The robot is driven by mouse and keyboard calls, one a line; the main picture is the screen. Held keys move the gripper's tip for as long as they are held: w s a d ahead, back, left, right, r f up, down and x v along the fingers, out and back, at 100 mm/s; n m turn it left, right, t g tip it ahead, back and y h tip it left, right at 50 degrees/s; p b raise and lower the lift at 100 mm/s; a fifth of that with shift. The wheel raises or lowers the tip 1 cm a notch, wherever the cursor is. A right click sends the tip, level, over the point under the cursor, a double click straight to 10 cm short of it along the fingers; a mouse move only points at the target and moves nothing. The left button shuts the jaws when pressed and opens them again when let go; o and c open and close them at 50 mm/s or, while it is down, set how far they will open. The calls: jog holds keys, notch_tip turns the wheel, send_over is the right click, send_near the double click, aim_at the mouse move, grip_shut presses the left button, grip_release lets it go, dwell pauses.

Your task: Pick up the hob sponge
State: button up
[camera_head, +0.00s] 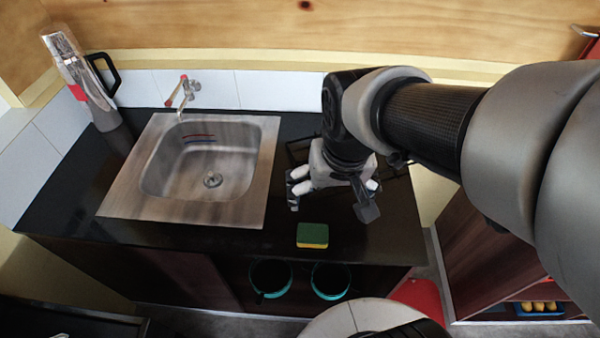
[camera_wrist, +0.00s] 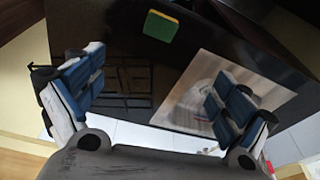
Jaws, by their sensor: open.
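A green and yellow sponge (camera_head: 313,235) lies on the black countertop near its front edge, right of the sink. It also shows in the wrist view (camera_wrist: 160,26) at the top middle, beyond the fingertips. My gripper (camera_head: 332,204) is open and empty above the counter, behind and slightly right of the sponge. The sponge is apart from both fingers.
A steel sink (camera_head: 256,190) with a tap (camera_head: 185,88) fills the counter's left middle. A tall flask (camera_head: 82,80) stands at the back left corner. The black hob grate (camera_wrist: 125,88) lies under my gripper. Two teal-rimmed pots (camera_head: 330,281) sit below the counter front.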

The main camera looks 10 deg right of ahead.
jog(key=w+f+m+g+p, duration=0.2)
jog(key=w+f+g+p, duration=0.15)
jog(key=w+f, duration=0.45)
jog(key=b, duration=0.3)
send_over(313, 233)
jog(key=shift+t, duration=0.45)
jog(key=f, duration=1.3)
jog(key=shift+w+d+f, duration=0.15)
jog(key=shift+w, duration=0.2)
jog(key=f, duration=0.1)
jog(key=f+b, duration=0.1)
jog(key=f, duration=0.3)
jog(key=shift+s, duration=0.25)
jog(key=c, duration=0.7)
jog(key=shift+c, duration=0.5)
jog(key=shift+r, duration=0.1)
notch_tip(313, 233, up, 20)
jog(key=p, duration=0.4)
